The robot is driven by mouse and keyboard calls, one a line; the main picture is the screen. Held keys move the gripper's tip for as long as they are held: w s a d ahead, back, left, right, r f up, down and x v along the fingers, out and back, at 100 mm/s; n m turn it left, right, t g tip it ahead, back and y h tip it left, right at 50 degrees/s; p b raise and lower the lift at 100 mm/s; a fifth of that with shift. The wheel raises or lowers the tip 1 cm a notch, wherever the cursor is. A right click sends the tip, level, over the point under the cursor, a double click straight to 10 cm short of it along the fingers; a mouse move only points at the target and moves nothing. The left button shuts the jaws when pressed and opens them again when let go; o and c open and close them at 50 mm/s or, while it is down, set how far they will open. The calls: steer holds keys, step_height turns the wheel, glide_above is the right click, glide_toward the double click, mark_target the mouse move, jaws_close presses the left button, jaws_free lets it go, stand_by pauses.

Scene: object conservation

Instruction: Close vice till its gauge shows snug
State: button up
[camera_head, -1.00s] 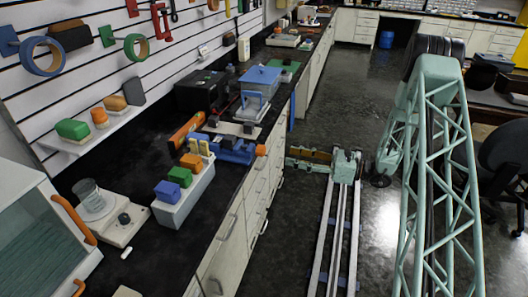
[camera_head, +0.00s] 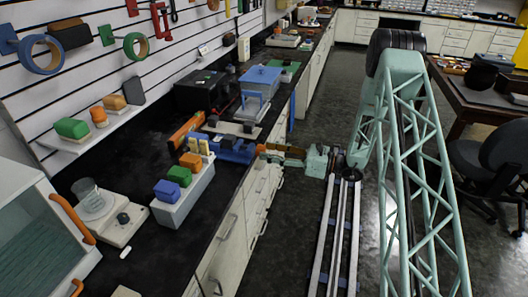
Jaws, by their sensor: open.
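The blue vice (camera_head: 236,151) lies on the black counter by its front edge. Its orange end knob (camera_head: 261,150) points out over the edge toward the aisle. My gripper (camera_head: 266,151) is open at the knob, with its fingers level with it; I cannot tell whether they touch it. Two small yellow upright pieces (camera_head: 199,146) stand at the vice's left end. No gauge reading can be made out at this size.
A grey tray (camera_head: 187,204) with blue, green and orange blocks stands in front of the vice. A scale with a beaker (camera_head: 95,203) is at the left.

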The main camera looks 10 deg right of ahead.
steer(key=shift+x, duration=1.2)
steer(key=shift+c, duration=0.9)
steer(key=c, duration=0.7)
